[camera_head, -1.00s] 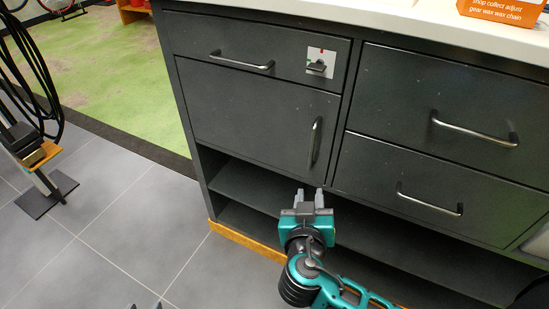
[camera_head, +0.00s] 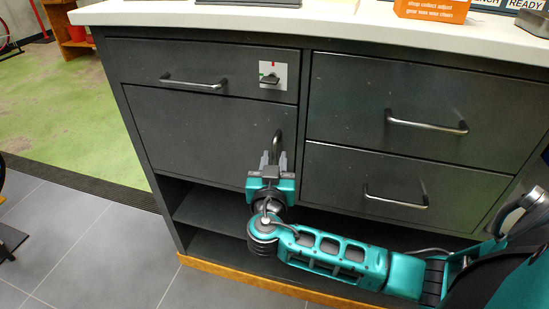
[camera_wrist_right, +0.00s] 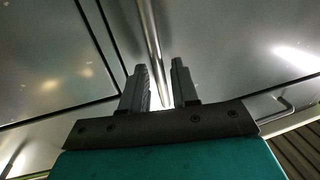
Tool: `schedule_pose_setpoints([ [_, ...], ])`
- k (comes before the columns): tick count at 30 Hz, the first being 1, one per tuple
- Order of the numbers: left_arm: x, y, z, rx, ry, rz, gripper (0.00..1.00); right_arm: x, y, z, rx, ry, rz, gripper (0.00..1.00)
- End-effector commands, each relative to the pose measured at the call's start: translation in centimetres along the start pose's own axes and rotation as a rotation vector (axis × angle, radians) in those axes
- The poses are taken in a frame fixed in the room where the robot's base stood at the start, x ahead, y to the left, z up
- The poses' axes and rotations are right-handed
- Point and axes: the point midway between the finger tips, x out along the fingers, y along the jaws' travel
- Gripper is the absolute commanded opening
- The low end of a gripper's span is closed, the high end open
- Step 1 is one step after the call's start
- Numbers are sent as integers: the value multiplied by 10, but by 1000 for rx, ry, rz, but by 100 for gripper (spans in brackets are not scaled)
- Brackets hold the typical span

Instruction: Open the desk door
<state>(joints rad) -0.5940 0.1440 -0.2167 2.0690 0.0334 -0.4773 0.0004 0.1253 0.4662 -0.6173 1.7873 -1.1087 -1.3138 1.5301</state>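The dark grey desk door (camera_head: 195,135) is closed, flush with the cabinet front on the left side. Its vertical metal handle (camera_head: 278,142) is near the door's right edge. My right gripper (camera_head: 272,160) points up at the handle's lower part and hides some of it. In the wrist view the handle (camera_wrist_right: 151,45) runs down between the two fingers of my right gripper (camera_wrist_right: 160,85). The fingers are apart, with a gap beside the bar, so the gripper is open. My left gripper is out of view.
Above the door is a drawer with a horizontal handle (camera_head: 193,83) and a small switch plate (camera_head: 272,76). Two drawers with handles (camera_head: 428,124) stand to the right. An open shelf (camera_head: 205,210) lies below.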

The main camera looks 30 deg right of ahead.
Motion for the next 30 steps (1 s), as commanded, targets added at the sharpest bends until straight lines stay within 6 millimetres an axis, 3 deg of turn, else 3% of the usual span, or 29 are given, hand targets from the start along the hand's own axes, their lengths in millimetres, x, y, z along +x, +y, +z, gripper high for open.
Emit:
schedule_pose_setpoints([
  [4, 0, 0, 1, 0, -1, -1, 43, 11, 0, 0, 0, 0, 0, 29],
  [13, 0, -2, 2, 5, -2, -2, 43, 13, 0, 0, 1, 0, 0, 29],
  [22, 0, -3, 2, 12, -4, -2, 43, 12, 0, 0, 1, 0, 0, 1],
  [30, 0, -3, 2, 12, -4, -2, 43, 12, 0, 0, 0, 0, 0, 0],
])
